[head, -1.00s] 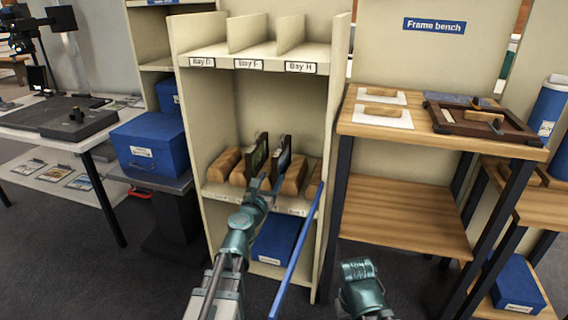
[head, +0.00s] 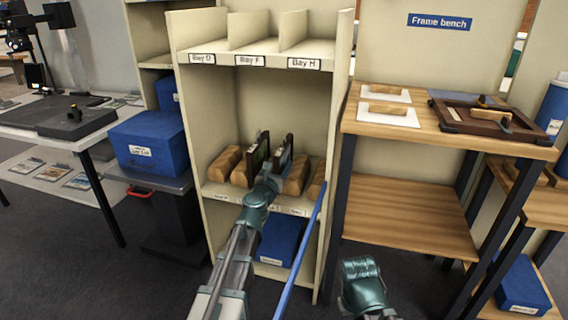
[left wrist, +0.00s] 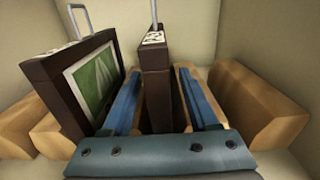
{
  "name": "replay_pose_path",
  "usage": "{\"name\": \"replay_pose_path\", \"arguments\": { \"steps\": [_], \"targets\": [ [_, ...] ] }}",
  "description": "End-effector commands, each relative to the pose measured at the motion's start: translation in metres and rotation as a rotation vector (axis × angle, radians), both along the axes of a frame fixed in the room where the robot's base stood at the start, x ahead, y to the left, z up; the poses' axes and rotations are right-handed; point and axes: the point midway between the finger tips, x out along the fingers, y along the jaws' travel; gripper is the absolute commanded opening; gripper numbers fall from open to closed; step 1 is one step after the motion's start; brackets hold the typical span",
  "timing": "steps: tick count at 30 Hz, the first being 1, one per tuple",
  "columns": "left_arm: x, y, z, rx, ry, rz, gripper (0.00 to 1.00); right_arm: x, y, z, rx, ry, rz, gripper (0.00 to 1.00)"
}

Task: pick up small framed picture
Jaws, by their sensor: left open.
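Two dark framed pictures stand upright on edge in the middle shelf of the bay unit. The left one (head: 260,151) shows a green image and a wire loop on top in the left wrist view (left wrist: 98,82). The right one (head: 286,146) appears edge-on in the left wrist view (left wrist: 157,85), with a small tag and a thin upright wire on top. My left gripper (left wrist: 160,72) is open, with one blue finger on each side of the right frame. Gaps seem to show beside the frame; contact is unclear. My right arm's teal link shows low in the head view, without its jaws.
Tan padded blocks (left wrist: 255,105) flank the frames closely. The shelf unit's side walls and the labelled upper dividers (head: 293,30) bound the opening. A blue box (head: 281,238) sits below. The frame bench (head: 470,145) stands at the right.

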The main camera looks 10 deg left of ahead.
Motion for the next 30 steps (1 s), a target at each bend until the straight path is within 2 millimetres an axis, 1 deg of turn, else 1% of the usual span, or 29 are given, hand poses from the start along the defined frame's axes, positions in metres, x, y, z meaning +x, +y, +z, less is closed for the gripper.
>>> {"name": "replay_pose_path", "arguments": {
  "steps": [2, 3, 8, 12, 13, 30],
  "targets": [
    [-0.0009, 0.0000, 0.0000, 0.000, 0.000, 0.000, 0.60, -0.0001, 0.0000, 0.0000, 0.000, 0.000, 0.000, 0.50],
    [-0.0009, 0.0000, 0.0000, 0.000, 0.000, 0.000, 0.58, -0.0001, 0.0000, 0.0000, 0.000, 0.000, 0.000, 0.50],
    [-0.0010, 0.0002, 0.0000, 0.000, 0.000, 0.000, 0.29, -0.0001, 0.0000, 0.0000, 0.000, 0.000, 0.000, 0.50],
    [-0.0010, 0.0002, 0.0000, 0.000, 0.000, 0.001, 0.04, -0.0001, 0.0000, 0.0000, 0.000, 0.000, 0.000, 0.50],
    [-0.0010, 0.0002, 0.0000, 0.000, 0.000, 0.001, 0.00, -0.0001, 0.0000, 0.0000, 0.000, 0.000, 0.000, 0.50],
    [-0.0010, 0.0003, 0.0000, 0.000, 0.000, 0.001, 0.00, -0.0001, 0.0000, 0.0000, 0.000, 0.000, 0.000, 0.50]
  ]
}}
